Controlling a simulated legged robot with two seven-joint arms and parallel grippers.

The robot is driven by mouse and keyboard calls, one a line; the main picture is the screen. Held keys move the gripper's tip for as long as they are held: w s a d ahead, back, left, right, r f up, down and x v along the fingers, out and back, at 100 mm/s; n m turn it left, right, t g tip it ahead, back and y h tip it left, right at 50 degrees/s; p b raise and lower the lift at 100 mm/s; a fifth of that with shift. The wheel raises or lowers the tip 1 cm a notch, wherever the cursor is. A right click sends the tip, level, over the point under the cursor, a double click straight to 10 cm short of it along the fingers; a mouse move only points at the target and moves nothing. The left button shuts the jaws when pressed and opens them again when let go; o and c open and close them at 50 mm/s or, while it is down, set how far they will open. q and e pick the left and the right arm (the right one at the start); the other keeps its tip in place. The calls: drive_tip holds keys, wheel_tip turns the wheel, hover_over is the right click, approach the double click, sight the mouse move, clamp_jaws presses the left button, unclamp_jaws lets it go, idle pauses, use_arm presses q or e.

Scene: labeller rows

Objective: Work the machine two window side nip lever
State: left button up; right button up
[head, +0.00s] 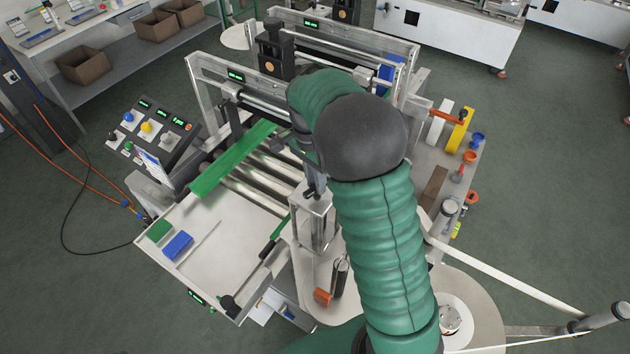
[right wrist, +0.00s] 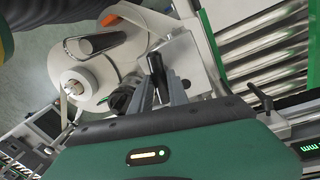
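The labelling machine (head: 250,180) stands in the middle of the head view, with rollers and a green strip (head: 232,160). My right arm reaches over it from below and hides much of its right part. My right gripper (right wrist: 160,90) points down among the machine's parts; its fingertips are mostly hidden in the head view. In the right wrist view a dark upright lever handle (right wrist: 157,68) stands between the two grey fingers, which sit close against both its sides. Another black handle (right wrist: 262,100) lies to the right, apart from the gripper. My left gripper is not in view.
A control panel (head: 150,130) with knobs stands at the left. A white tray surface (head: 200,215) holds a green and a blue block. An orange lever (head: 445,113) is at the machine's far right. A paper web (head: 510,280) runs at lower right.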

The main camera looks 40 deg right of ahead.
drive_tip(key=o, duration=0.4)
drive_tip(key=shift+w+d, duration=0.15)
drive_tip(key=shift+d, duration=0.05)
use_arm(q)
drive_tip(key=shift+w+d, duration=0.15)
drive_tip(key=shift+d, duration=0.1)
use_arm(e)
drive_tip(key=shift+d+f, duration=0.1)
drive_tip(key=shift+d, duration=0.05)
use_arm(q)
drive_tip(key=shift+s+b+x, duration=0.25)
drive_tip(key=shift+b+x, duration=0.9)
drive_tip(key=shift+b, duration=0.1)
use_arm(e)
drive_tip(key=r, duration=0.5)
drive_tip(key=w+r, duration=0.1)
drive_tip(key=r, duration=0.5)
drive_tip(key=w+r, duration=0.1)
drive_tip(key=r, duration=0.4)
drive_tip(key=shift+w+d+r, duration=0.1)
drive_tip(key=shift+w+r, duration=0.15)
drive_tip(key=shift+r, duration=0.05)
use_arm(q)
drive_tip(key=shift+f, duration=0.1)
